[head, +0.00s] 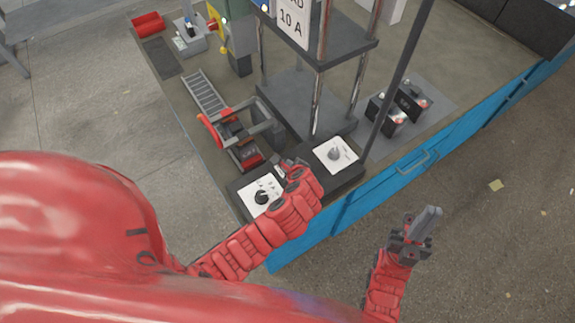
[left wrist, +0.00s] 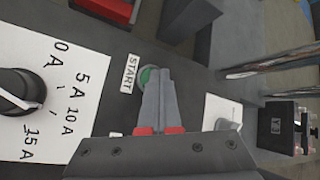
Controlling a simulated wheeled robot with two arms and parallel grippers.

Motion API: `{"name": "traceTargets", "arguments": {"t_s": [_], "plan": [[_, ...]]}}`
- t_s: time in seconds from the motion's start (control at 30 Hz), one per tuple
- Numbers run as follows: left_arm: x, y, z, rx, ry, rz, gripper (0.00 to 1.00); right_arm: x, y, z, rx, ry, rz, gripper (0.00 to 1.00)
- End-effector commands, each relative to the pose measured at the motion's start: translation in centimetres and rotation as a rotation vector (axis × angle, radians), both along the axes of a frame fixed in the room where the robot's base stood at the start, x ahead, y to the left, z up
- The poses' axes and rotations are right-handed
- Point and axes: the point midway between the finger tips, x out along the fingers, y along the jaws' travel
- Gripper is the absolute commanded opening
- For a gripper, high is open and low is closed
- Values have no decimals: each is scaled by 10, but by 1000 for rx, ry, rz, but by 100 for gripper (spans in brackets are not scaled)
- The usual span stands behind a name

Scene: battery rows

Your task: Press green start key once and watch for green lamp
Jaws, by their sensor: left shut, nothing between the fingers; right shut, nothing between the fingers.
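The green start key (left wrist: 145,76) shows in the left wrist view beside its START label (left wrist: 130,73), on a dark panel. My left gripper (left wrist: 157,72) is shut and empty, with its fingertips over the key and hiding part of it. I cannot tell whether they touch it or press it. In the head view, my left gripper (head: 284,165) is at the dark control panel (head: 298,196), between two dials, and the key is hidden there. My right gripper (head: 430,218) is shut and empty, out beyond the blue bench front. I cannot make out a lit green lamp.
A black dial (head: 262,197) and a grey dial (head: 335,154) sit on white plates on either side of the left gripper. A dark press-like stand (head: 315,108) with metal posts rises behind. Batteries (head: 408,100) stand to the right. Floor is free around my right gripper.

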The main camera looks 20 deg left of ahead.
Motion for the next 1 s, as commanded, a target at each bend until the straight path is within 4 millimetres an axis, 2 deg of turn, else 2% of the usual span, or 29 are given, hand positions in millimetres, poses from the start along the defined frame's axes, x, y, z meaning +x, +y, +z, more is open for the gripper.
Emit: {"name": "traceTargets", "arguments": {"t_s": [0.3,0.63,1.0], "plan": [[0,0,1,-1,1,0,0,0,0,1,0,0,0,0],[0,-1,17,-2,0,-2,0,0,0,14,0,0,0,0],[0,-1,18,-1,-1,-1,0,0,0,14,0,0,0,0]]}}
